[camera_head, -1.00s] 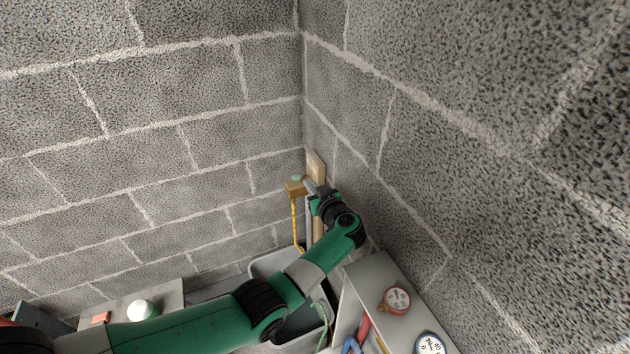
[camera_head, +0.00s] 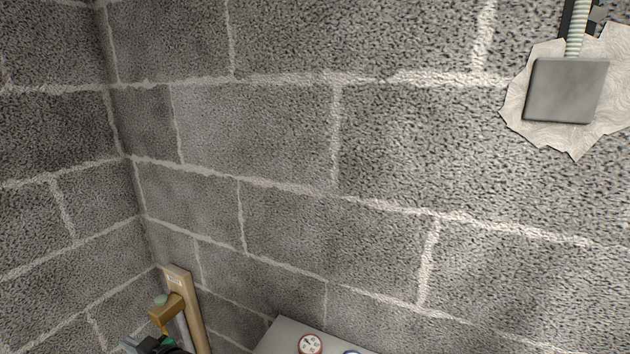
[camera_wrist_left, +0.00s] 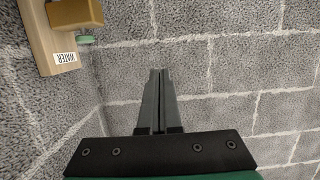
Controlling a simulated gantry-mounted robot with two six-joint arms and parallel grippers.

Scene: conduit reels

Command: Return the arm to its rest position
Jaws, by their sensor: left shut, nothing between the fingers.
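My left gripper (camera_head: 131,346) is at the bottom left edge of the head view, mostly cut off by the frame. In the left wrist view its two dark fingers (camera_wrist_left: 160,76) are together, with nothing between them. Beyond the fingertips there is bare block wall. A brass-coloured fitting (camera_head: 166,312) with a green cap sits on a wooden board (camera_head: 187,300), just above the gripper in the head view. In the left wrist view the board (camera_wrist_left: 43,45) bears a "WATER" label and stands left of the fingers, apart from them. My right gripper is not in view.
Grey block walls meet in a corner left of centre. A grey surface (camera_head: 282,335) with a red gauge (camera_head: 310,344) shows at the bottom. A grey plate (camera_head: 566,91) with a ribbed conduit (camera_head: 575,35) is on the wall at upper right.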

